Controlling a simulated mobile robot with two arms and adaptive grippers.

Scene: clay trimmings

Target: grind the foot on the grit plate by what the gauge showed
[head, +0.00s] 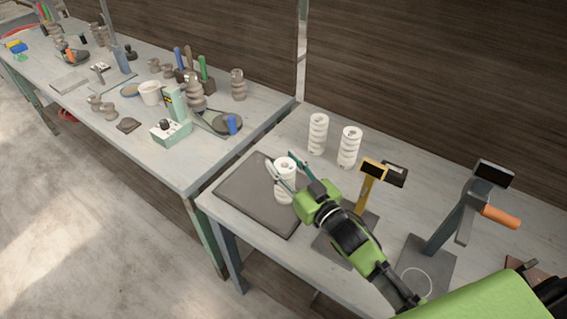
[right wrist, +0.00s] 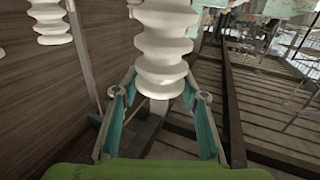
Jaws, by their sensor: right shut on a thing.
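My right gripper (head: 282,172) is shut on a white ribbed insulator (head: 285,187). In the right wrist view the same insulator (right wrist: 163,55) stands between the two fingers. It is roughly upright over the dark grey grit plate (head: 240,192), near its right part. Its foot is low against the plate, but I cannot tell whether it touches. A yellow stand with a dark display (head: 368,183), perhaps the gauge, is right of the gripper; its reading is not legible. My left gripper is not in view.
Two more white insulators (head: 318,134) (head: 349,147) stand behind the plate. A dark grey stand with an orange handle (head: 455,215) is at the right. A second table (head: 190,165) at the left holds brown insulators, tools and a pale green box. The table's front edge is close to the plate.

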